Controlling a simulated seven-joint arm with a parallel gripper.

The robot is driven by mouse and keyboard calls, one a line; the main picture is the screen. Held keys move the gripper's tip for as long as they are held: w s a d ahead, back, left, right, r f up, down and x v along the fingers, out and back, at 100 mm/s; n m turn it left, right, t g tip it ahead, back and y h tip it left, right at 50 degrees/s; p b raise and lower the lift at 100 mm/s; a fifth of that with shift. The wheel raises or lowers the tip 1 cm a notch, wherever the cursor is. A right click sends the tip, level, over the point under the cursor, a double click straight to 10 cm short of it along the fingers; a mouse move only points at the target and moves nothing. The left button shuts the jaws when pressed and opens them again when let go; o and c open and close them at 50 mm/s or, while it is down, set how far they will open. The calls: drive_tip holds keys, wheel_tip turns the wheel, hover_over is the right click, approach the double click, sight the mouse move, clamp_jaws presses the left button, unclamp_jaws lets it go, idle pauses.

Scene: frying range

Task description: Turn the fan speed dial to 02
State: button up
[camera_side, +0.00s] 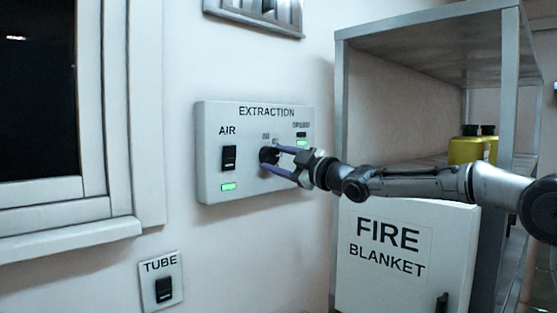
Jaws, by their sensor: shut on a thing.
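The fan speed dial (268,156) is a round black knob in the middle of the grey EXTRACTION panel (213,188) on the wall. Small number marks sit above the dial, but they are too small to read surely, and some are hidden. My gripper (276,160) reaches in from the right and is shut on the dial, one finger above and one below it. The dial's pointer and its present setting cannot be made out. A black AIR switch (229,158) sits left of the dial, with a lit green lamp (229,187) under it.
Right of the dial is a SPEED label with a small black part and a green lamp (302,143). A TUBE switch (164,289) is lower left. A FIRE BLANKET box (392,285) and a grey shelf (342,110) with yellow containers (465,150) stand right, near my arm.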

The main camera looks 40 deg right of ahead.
idle(0.3)
drive_tip(key=o, duration=1.4)
drive_tip(key=shift+s, duration=0.1)
drive_tip(key=s, duration=0.4)
drive_tip(key=s+f, duration=0.1)
drive_tip(key=s, duration=0.8)
drive_tip(key=shift+s+f, duration=0.3)
drive_tip(key=shift+f, duration=0.05)
